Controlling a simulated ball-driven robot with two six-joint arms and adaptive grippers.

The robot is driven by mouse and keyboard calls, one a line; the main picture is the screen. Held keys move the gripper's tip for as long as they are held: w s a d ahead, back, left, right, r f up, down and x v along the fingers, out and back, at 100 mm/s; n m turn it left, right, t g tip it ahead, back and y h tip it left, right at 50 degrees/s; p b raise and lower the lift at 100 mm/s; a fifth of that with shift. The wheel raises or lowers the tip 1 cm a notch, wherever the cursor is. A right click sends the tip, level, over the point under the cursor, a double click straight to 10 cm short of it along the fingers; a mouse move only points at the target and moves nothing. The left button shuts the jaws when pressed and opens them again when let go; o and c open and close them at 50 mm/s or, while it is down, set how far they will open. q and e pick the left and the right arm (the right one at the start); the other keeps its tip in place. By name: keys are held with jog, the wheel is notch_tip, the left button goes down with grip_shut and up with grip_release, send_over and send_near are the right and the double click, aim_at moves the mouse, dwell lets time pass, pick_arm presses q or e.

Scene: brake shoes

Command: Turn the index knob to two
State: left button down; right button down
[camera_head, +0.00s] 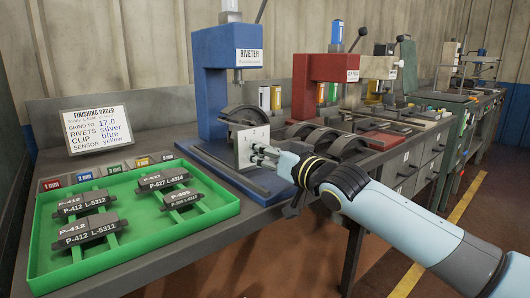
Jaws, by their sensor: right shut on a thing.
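The index plate (243,148), a pale upright panel with small marks along its top, stands at the front of the blue riveter (212,80). My right gripper (256,153) reaches in from the right and is shut at the plate's face. The knob itself is hidden by the fingers, so its setting cannot be read. A curved dark brake shoe (246,113) sits just behind the plate. My left gripper is not in view.
A green tray (225,207) with several labelled dark blocks lies at the front left. An order card (96,130) stands behind it, near several coloured bins (83,177). A red press (325,75) and more curved shoes (335,142) are to the right.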

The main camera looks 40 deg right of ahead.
jog(key=n, duration=0.3)
jog(key=shift+f+n, duration=0.1)
jog(key=shift+n, duration=0.3)
jog(key=shift+n+b, duration=0.8)
jog(key=shift+n, duration=1.2)
jog(key=c, duration=0.9)
grip_release()
jog(key=shift+c, duration=0.2)
jog(key=shift+s, duration=0.15)
